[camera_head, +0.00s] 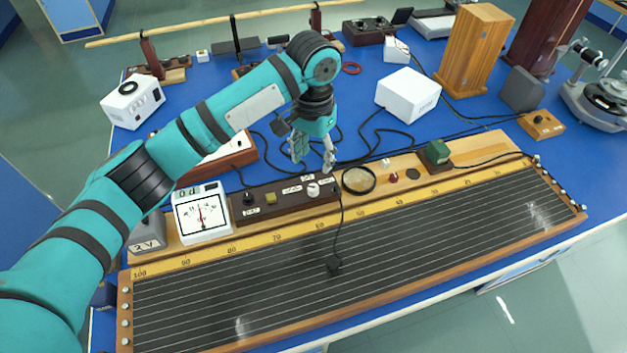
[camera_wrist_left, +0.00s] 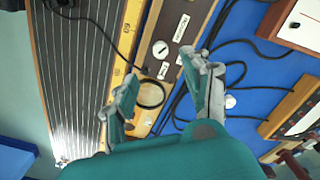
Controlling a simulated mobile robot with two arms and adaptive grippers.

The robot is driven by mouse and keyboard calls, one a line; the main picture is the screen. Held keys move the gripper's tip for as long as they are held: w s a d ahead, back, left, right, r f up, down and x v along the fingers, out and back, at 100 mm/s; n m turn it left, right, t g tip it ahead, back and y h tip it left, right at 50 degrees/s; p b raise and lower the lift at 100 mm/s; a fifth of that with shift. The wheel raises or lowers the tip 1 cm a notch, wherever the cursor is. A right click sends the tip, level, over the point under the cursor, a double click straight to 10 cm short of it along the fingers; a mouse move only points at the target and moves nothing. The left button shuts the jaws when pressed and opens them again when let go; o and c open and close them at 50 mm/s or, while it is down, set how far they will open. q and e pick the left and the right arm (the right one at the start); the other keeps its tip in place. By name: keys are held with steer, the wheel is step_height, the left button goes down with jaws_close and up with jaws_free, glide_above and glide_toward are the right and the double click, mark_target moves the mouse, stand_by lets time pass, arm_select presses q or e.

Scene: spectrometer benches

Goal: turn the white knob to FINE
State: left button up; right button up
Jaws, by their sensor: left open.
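The white knob (camera_head: 313,190) sits on the dark brown control panel (camera_head: 268,211) behind the long wire board. Small white labels surround it, their print too small to read. In the left wrist view the white knob (camera_wrist_left: 160,48) shows a dark pointer line, ahead of and between my fingers. My left gripper (camera_head: 313,164) is open and empty, hanging just behind and above the knob with fingers pointing down. It also shows in the left wrist view (camera_wrist_left: 160,68), its two fingers spread apart. Neither finger appears to touch the knob. My right gripper is not in view.
A dial meter (camera_head: 202,213) stands left of the panel. A black ring (camera_head: 358,181) lies to its right, and a small green block (camera_head: 438,153) farther right. The wire board (camera_head: 350,260) fills the front. Black cables run behind the panel. A white box (camera_head: 408,95) stands behind.

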mark_target(313, 187)
arm_select(q)
step_height(313, 187, down, 9)
steer(key=shift+p, duration=0.45)
steer(key=shift+f, duration=0.3)
jaws_close()
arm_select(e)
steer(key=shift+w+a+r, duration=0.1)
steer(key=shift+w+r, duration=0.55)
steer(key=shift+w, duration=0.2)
